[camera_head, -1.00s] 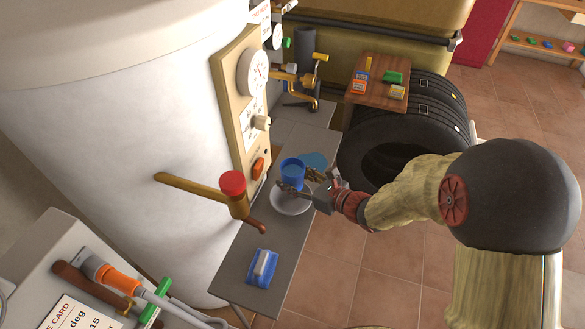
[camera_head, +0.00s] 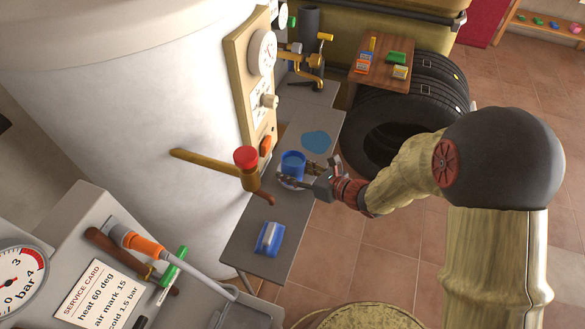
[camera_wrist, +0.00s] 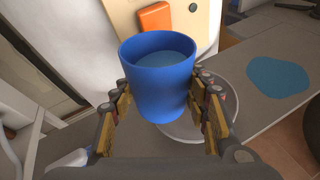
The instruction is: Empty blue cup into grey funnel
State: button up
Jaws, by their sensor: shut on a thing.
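The blue cup (camera_head: 292,164) is upright between the fingers of my gripper (camera_head: 290,176). In the wrist view the cup (camera_wrist: 160,85) has blue liquid inside, and my gripper (camera_wrist: 163,110) is shut on its sides. A pale round plate (camera_wrist: 212,115) lies on the grey bench behind and partly below the cup; I cannot tell the gap between them. I cannot make out a grey funnel for certain; a dark grey upright cylinder (camera_head: 309,20) stands at the back by the brass valve.
A blue puddle-like patch (camera_head: 316,142) lies right of the cup on the bench (camera_head: 240,248). A blue-and-white block (camera_head: 268,238) lies nearer. A red-topped wooden lever (camera_head: 246,160) juts out at left. Tyres (camera_head: 398,112) stand to the right, with open tiled floor in front.

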jog(key=shift+s+a+r+m+g+p, duration=0.1)
jog(key=shift+s+r+m+g+p, duration=0.35)
jog(key=shift+p, duration=1.65)
jog(key=shift+s+a+r+m+g+p, duration=0.1)
jog(key=shift+m+g+p, duration=0.55)
jog(key=shift+p, duration=1.4)
jog(key=shift+s+f+m+p, duration=0.1)
jog(key=shift+m+p, duration=0.3)
jog(key=shift+p, duration=0.45)
jog(key=shift+g+p, duration=0.3)
jog(key=shift+p, duration=0.55)
jog(key=shift+s+a+m+y, duration=0.1)
jog(key=shift+m+y, duration=0.2)
jog(key=shift+m, duration=0.1)
jog(key=shift+s+m+g+p, duration=0.1)
jog(key=shift+m+g+p, duration=0.45)
jog(key=shift+p, duration=1.2)
jog(key=shift+s+m+g+p, duration=0.1)
jog(key=shift+m+g+p, duration=0.2)
jog(key=shift+p, duration=0.5)
